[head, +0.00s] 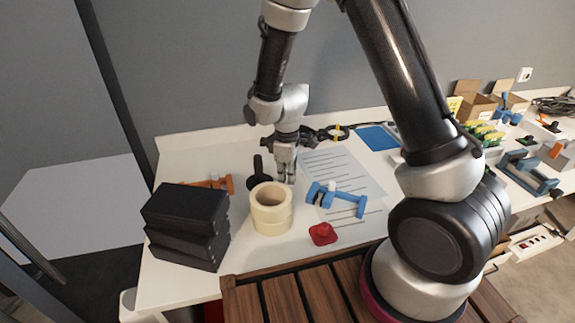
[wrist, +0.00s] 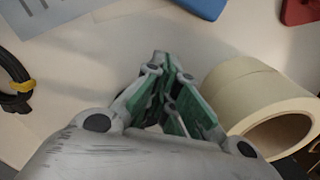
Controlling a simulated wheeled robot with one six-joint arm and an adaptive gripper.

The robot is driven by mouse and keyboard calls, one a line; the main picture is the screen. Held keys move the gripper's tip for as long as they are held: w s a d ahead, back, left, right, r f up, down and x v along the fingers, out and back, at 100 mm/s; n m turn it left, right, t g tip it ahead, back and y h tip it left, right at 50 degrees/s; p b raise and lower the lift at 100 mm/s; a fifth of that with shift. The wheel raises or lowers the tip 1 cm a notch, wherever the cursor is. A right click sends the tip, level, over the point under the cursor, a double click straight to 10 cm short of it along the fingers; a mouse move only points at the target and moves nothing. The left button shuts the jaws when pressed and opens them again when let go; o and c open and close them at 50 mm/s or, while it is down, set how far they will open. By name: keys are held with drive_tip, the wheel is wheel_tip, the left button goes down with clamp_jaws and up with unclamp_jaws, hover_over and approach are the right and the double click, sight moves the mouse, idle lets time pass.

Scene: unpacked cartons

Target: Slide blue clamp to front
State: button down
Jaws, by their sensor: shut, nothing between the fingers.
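The blue clamp (head: 345,197) lies on the white table, partly over a printed sheet, right of my gripper in the head view. A blue piece at the top edge of the wrist view, probably part of the clamp (wrist: 204,7), is cut off by the frame. My gripper (head: 286,180) is shut and empty, pointing down behind the cream tape rolls. It also shows in the wrist view (wrist: 163,62), with its fingers together. It is apart from the clamp, with a gap of table and paper between them.
Stacked tape rolls (head: 271,212) stand close to my gripper, also in the wrist view (wrist: 250,95). A red object (head: 322,234) lies in front of the clamp. Black boxes (head: 187,222) and an orange clamp (head: 216,184) are left. Cables (head: 325,134) lie behind.

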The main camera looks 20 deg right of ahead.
sight(300, 193)
drive_tip(key=f, duration=0.3)
drive_tip(key=shift+s+d+f, duration=0.1)
drive_tip(key=shift+d, duration=0.15)
drive_tip(key=shift+s+d, duration=0.3)
drive_tip(key=shift+d, duration=0.25)
drive_tip(key=shift+s+d, duration=0.3)
drive_tip(key=shift+d, duration=0.25)
drive_tip(key=shift+s+d, duration=0.3)
drive_tip(key=shift+d, duration=0.1)
drive_tip(key=shift+d, duration=0.1)
